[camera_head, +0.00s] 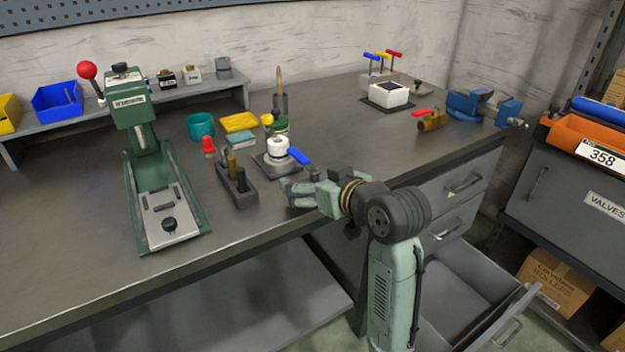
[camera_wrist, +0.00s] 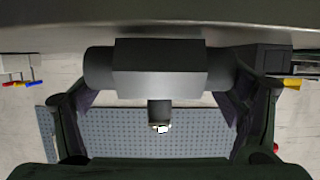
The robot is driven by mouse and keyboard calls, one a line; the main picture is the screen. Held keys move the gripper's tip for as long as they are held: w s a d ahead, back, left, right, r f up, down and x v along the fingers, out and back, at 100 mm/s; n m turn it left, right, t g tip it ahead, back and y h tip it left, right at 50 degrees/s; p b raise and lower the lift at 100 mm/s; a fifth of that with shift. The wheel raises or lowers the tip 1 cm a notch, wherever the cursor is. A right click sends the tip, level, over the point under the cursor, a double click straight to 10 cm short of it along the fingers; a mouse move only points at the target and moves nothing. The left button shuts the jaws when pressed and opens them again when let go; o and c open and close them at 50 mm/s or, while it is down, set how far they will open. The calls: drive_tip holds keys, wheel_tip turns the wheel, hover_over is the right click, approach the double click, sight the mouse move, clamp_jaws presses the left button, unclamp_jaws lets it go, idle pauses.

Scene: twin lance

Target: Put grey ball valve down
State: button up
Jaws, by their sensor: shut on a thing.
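The grey ball valve (camera_wrist: 160,68) lies sideways between my gripper's fingers in the wrist view. It has a blocky middle, round ends and a short stem pointing down in that picture. My gripper (camera_wrist: 160,88) is shut on it, with one finger at each end. In the head view my gripper (camera_head: 290,191) is low over the front edge of the workbench (camera_head: 270,222), just right of a dark slotted holder. The valve is hidden or too small to make out there. I cannot tell whether it touches the bench.
Left of my gripper stand the dark holder (camera_head: 238,190) and a green press (camera_head: 160,190). Behind it is a white-topped fixture (camera_head: 278,150) with a blue lever. A brass valve (camera_head: 432,122) and blue vise (camera_head: 475,105) stand back right. Bench between them is clear. A drawer (camera_head: 480,300) is open below.

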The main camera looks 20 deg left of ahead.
drive_tip(key=shift+f, duration=0.2)
drive_tip(key=o, duration=1.2)
drive_tip(key=shift+r, duration=0.1)
drive_tip(key=shift+r, duration=0.2)
drive_tip(key=b+v, duration=0.1)
drive_tip(key=v, duration=1.1)
drive_tip(key=shift+a, duration=0.1)
